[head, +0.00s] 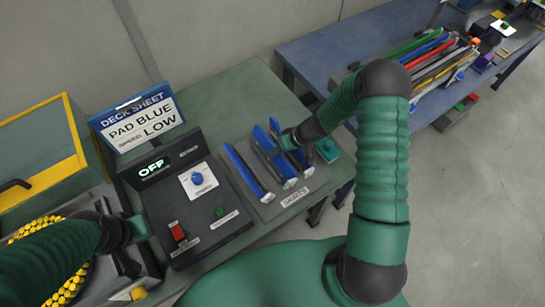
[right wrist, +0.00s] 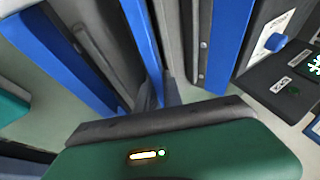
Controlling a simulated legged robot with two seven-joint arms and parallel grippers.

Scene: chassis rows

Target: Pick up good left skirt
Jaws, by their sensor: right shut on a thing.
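Several blue-and-grey skirts lie side by side on a grey mat (head: 268,207) on the green bench. The leftmost skirt (head: 247,172) lies apart from my right gripper. My right gripper (head: 287,141) is over the right part of the group and shut on a blue skirt (head: 277,130); its arm and wrist hide part of it. The right wrist view shows the held blue skirt (right wrist: 142,40) rising from the jaw, with other blue skirts on both sides. Which skirt is good or left cannot be told. My left gripper (head: 137,228) is beside the control box, its fingers unclear.
The black control box (head: 195,215) reads OFF and has a blue knob and a red switch. A deck sheet (head: 140,115) behind it reads PAD BLUE, SPEED LOW. A teal piece (head: 328,150) sits right of the skirts. A blue table (head: 310,60) holds several coloured bars.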

